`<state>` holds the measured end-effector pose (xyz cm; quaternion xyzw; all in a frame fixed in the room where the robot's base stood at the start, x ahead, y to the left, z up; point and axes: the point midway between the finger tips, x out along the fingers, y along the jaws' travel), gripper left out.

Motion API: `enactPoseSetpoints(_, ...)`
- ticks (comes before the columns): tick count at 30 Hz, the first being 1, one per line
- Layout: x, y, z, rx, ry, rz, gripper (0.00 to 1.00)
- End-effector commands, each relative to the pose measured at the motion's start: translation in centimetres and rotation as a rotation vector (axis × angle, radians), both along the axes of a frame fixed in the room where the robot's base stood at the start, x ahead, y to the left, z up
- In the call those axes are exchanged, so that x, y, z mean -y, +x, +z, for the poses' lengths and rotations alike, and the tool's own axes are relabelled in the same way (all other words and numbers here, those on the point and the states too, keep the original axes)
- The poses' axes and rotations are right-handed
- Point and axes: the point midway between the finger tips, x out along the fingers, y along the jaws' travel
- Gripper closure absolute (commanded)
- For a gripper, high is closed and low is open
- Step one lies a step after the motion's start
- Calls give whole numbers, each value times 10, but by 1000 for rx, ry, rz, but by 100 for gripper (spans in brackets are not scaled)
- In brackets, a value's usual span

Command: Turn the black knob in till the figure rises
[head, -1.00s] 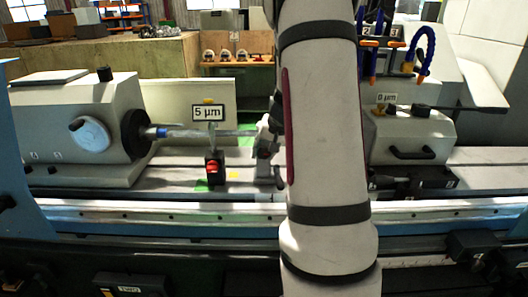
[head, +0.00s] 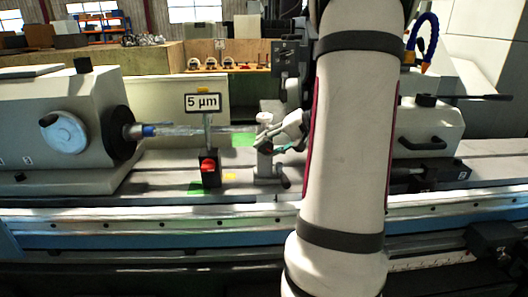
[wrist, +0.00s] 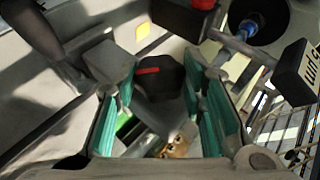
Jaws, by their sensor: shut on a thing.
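The black knob (wrist: 158,78) with a red line across it shows in the wrist view between the teal pads of my gripper (wrist: 160,88), which is shut on it. In the head view my gripper (head: 292,130) reaches left from behind my arm to the grey steady rest (head: 268,158). I cannot make out the gripped knob there. A sign on a post (head: 202,103) left of the steady rest reads 5 µm. Part of a sign (wrist: 312,66) shows sideways at the right edge of the wrist view, its figure not readable.
A clear shaft (head: 185,131) runs from the headstock (head: 60,125) towards the steady rest. The post's black base with a red button (head: 208,166) stands close left of the steady rest. My arm hides the middle right of the machine.

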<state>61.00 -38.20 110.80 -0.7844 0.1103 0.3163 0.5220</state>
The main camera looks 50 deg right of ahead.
Motion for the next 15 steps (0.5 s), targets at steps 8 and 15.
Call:
enactPoseSetpoints(8,0,0,-2,34,32,-1,91)
enactPoseSetpoints(15,0,-1,-1,35,34,0,91)
